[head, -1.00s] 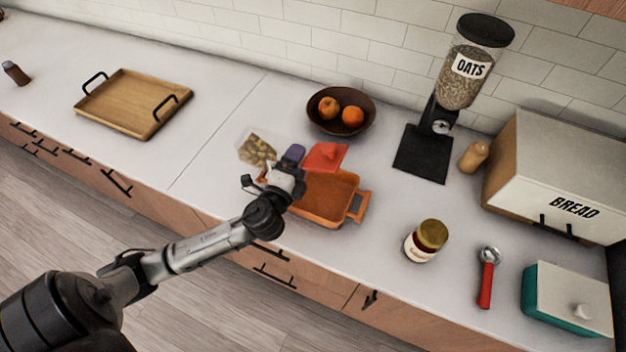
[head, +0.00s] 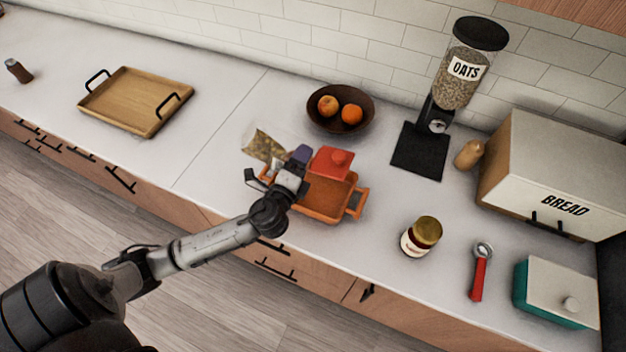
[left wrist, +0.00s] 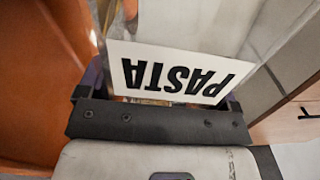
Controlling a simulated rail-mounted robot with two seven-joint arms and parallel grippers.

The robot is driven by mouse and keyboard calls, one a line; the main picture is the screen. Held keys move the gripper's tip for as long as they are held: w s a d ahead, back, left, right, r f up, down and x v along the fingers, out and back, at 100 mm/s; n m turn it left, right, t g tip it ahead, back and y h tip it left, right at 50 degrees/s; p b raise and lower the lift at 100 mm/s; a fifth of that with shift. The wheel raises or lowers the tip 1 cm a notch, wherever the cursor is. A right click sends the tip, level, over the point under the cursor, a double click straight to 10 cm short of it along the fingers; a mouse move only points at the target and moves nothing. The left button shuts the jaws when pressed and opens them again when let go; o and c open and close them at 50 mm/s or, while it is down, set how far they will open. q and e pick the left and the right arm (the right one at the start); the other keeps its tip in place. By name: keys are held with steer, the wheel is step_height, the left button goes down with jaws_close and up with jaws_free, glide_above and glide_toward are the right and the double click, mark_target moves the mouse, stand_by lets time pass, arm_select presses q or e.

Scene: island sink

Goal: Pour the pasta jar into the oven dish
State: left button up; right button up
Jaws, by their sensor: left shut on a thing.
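A clear pasta jar (head: 265,144) is tilted above the far left corner of the oven dish, with pasta inside toward its right part. My left gripper (head: 294,168) is shut on it; the arm hides part of it. The left wrist view shows the jar's white label (left wrist: 180,78), reading PASTA upside down, just beyond the gripper. The orange oven dish (head: 328,208) sits on the counter, its left part hidden by my gripper.
A dark fruit bowl (head: 317,118) stands behind the dish. The oats dispenser (head: 425,150) and bread box (head: 555,180) stand at the back right. A wooden tray (head: 120,108) is left; counter between is clear.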

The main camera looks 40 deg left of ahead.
arm_select(q)
steer(key=shift+d+r+m+p, duration=0.15)
steer(key=shift+r+m+p, duration=0.05)
steer(key=shift+m+p, duration=0.35)
steer(key=shift+w+d+m+p, duration=0.2)
steer(key=shift+m+p, duration=0.25)
steer(key=shift+p, duration=0.2)
steer(key=shift+d+m+p, duration=0.25)
steer(key=shift+m+p, duration=0.45)
steer(key=shift+p, duration=0.05)
stand_by(0.5)
steer(key=shift+w+d+m+p, duration=0.1)
steer(key=shift+d+m+p, duration=0.05)
steer(key=shift+m+p, duration=0.25)
stand_by(0.3)
steer(key=shift+d+f, duration=0.1)
steer(key=shift+f, duration=0.05)
stand_by(0.4)
